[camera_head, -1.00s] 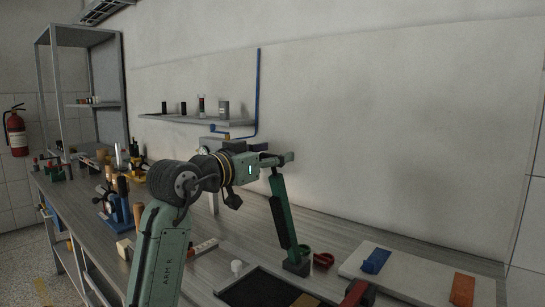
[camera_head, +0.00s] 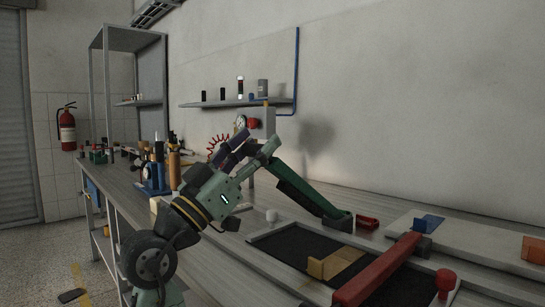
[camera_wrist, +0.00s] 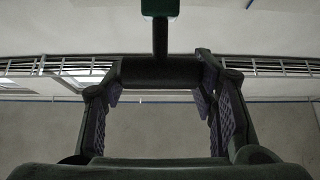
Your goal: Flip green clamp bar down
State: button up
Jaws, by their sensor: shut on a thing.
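The green clamp bar (camera_head: 303,193) slants from its dark hinge base (camera_head: 340,221) on the bench up and left to my gripper (camera_head: 248,150). It stands well above the bench, tilted. In the wrist view the purple-padded fingers of my gripper (camera_wrist: 162,98) are on either side of a dark cross handle (camera_wrist: 160,71). A thin rod joins this handle to a green part (camera_wrist: 160,8) at the top edge. My gripper is shut on the handle. In the head view the handle is mostly hidden by the fingers.
A black pad in a grey frame (camera_head: 264,237) lies in front of the hinge. A tan block (camera_head: 335,263), a red bar (camera_head: 378,270) and a red knob (camera_head: 445,280) are nearby. A pale board (camera_head: 480,245) lies at right. A shelf (camera_head: 238,103) is on the wall behind.

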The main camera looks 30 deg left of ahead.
jog(key=s+a+f+t+b, duration=0.1)
jog(key=s+f+t+b, duration=0.1)
jog(key=f+b, duration=0.4)
jog(key=shift+s+h+b, duration=0.3)
jog(key=shift+s+h, duration=0.1)
jog(key=shift+s, duration=0.2)
jog(key=shift+a, duration=0.1)
jog(key=o, duration=1.7)
jog(key=s+a, duration=0.1)
jog(key=s, duration=0.3)
jog(key=s+a+f, duration=0.1)
jog(key=s+a, duration=0.1)
jog(key=s, duration=0.2)
jog(key=s+a+f, duration=0.1)
jog(key=s, duration=0.4)
jog(key=shift+s+a+f, duration=0.1)
jog(key=shift+a+f, duration=0.05)
jog(key=shift+a, duration=0.25)
